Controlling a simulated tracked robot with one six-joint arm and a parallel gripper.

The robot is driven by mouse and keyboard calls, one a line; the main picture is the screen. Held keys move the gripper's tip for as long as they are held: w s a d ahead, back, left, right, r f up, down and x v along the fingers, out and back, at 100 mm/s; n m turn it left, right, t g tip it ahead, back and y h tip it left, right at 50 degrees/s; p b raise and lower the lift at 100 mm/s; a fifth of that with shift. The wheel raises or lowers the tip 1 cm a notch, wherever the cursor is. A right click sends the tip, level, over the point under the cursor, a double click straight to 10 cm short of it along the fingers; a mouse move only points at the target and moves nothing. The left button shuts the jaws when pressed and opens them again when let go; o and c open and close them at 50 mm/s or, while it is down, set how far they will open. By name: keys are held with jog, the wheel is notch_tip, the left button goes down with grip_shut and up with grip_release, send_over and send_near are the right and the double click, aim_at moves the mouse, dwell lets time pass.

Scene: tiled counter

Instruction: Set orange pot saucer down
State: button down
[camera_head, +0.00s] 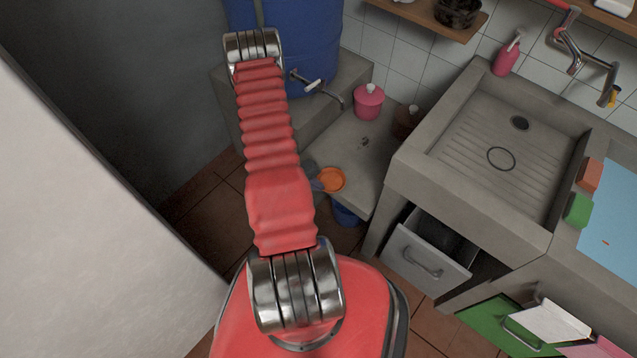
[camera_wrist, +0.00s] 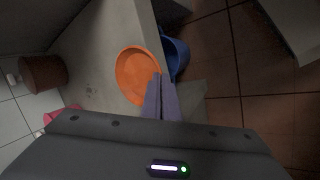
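The orange pot saucer (camera_head: 332,179) is a shallow round dish over the low grey counter, close to its front edge. In the wrist view the saucer (camera_wrist: 136,76) shows its inside, roughly facing the camera. My gripper (camera_head: 317,184) is at the saucer's left side in the head view, partly hidden by my red arm. In the wrist view the fingers of my gripper (camera_wrist: 160,88) are close together at the saucer's rim and appear shut on it. I cannot tell whether the saucer touches the counter.
The low counter (camera_head: 345,146) has bare room around a small dark mark. A pink lidded pot (camera_head: 368,103) and a brown pot (camera_head: 406,122) stand at its back. A blue bucket (camera_head: 346,213) is below the front edge. A concrete sink (camera_head: 480,165) rises at right.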

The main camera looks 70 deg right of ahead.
jog(key=shift+d+f, duration=0.1)
jog(key=shift+f, duration=0.25)
jog(key=c, duration=2.5)
grip_release()
jog(key=shift+f, duration=0.1)
jog(key=o, duration=0.5)
jog(key=shift+c, duration=0.2)
jog(key=v, duration=1.3)
jog(key=shift+r, duration=0.4)
jog(key=shift+o, duration=0.3)
